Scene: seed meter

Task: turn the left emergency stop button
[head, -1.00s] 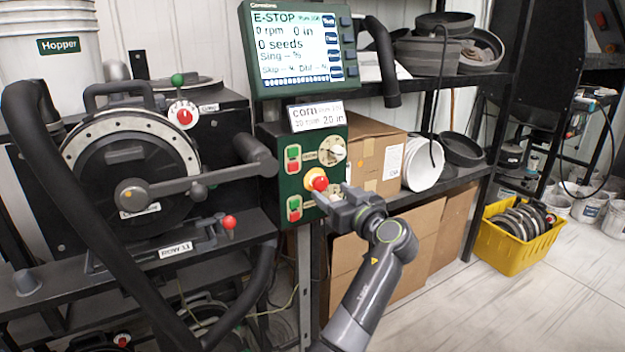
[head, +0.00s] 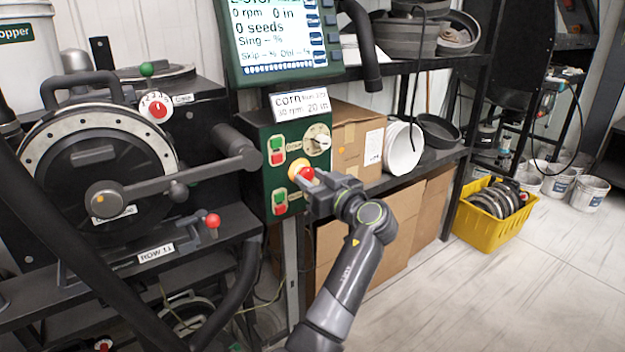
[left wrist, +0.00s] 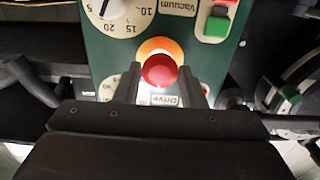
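The emergency stop button is a red mushroom head (head: 303,173) on a yellow-orange base, on the front of a dark green control box (head: 261,165). It also shows in the left wrist view (left wrist: 160,70), straight ahead. My left gripper (head: 309,180) is at the button, its arm rising from below. In the left wrist view my left gripper (left wrist: 161,80) is open, one finger on each side of the red head. A narrow gap shows beside the head; I cannot tell whether either finger touches it. My right gripper is not in view.
Green and red push buttons (head: 277,150) and a dial (head: 318,139) sit close to the stop button. A screen (head: 283,40) hangs above. A seed meter with a crank (head: 110,198) stands left. Cardboard boxes (head: 347,140) are behind my arm.

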